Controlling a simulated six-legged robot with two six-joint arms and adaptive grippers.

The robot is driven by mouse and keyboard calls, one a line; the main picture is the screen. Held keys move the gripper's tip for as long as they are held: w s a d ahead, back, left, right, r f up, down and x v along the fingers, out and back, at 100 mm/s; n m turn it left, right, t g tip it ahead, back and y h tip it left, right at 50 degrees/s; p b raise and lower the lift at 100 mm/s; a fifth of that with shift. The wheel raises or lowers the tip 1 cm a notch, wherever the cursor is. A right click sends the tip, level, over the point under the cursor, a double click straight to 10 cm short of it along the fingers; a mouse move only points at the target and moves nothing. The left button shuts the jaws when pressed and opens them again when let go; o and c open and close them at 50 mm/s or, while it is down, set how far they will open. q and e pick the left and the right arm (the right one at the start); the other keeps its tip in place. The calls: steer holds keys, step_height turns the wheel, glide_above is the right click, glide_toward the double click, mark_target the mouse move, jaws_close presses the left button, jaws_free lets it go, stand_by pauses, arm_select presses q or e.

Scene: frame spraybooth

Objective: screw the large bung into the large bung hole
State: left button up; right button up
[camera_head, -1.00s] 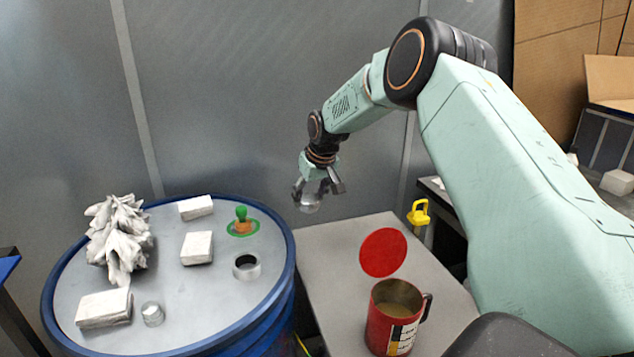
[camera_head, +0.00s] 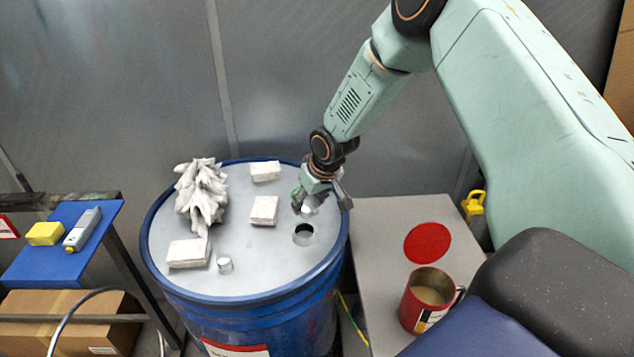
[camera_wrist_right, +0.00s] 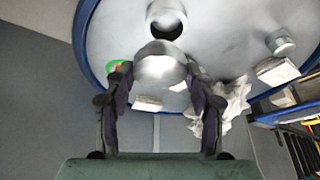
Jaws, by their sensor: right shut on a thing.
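The large bung hole (camera_head: 303,235) is a dark round opening with a light collar in the grey top of the blue drum (camera_head: 262,290), near its right edge. My right gripper (camera_head: 318,203) is above the drum top, just behind the hole in the head view. It is shut on the large bung (camera_head: 309,207), a silvery round piece. In the right wrist view the bung (camera_wrist_right: 160,66) sits between the fingers, with the hole (camera_wrist_right: 166,20) just beyond it; their outlines nearly meet. I cannot tell the height gap. My left gripper is not in view.
A smaller metal cap (camera_head: 225,264), several white blocks (camera_head: 264,210) and a crumpled white bundle (camera_head: 201,196) are on the drum. A grey table with a red mug (camera_head: 420,305) stands to the right, and a blue shelf (camera_head: 60,255) to the left.

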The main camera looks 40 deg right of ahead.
mark_target(306, 214)
steer(key=shift+w+a+f, duration=0.15)
steer(key=shift+a, duration=0.3)
steer(key=shift+w+a+r, duration=0.2)
steer(key=shift+a+r, duration=0.05)
steer(key=shift+r, duration=0.1)
steer(key=shift+w+d+f, duration=0.2)
steer(key=shift+d, duration=0.1)
steer(key=shift+s+d, duration=0.1)
steer(key=shift+s+a+f+b, duration=0.15)
steer(key=shift+a+f+b, duration=0.15)
steer(key=shift+f+b, duration=0.25)
steer(key=shift+w+d+f+b, duration=0.15)
steer(key=shift+f+b, duration=0.35)
steer(key=shift+f, duration=0.45)
steer(key=shift+w+d+f+b, duration=0.1)
steer(key=shift+f+b, duration=0.4)
steer(key=shift+f, duration=0.4)
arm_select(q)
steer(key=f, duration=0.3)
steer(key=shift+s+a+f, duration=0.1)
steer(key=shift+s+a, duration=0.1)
arm_select(e)
steer(key=shift+s+a, duration=0.15)
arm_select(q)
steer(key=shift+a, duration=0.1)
arm_select(e)
steer(key=shift+r, duration=0.15)
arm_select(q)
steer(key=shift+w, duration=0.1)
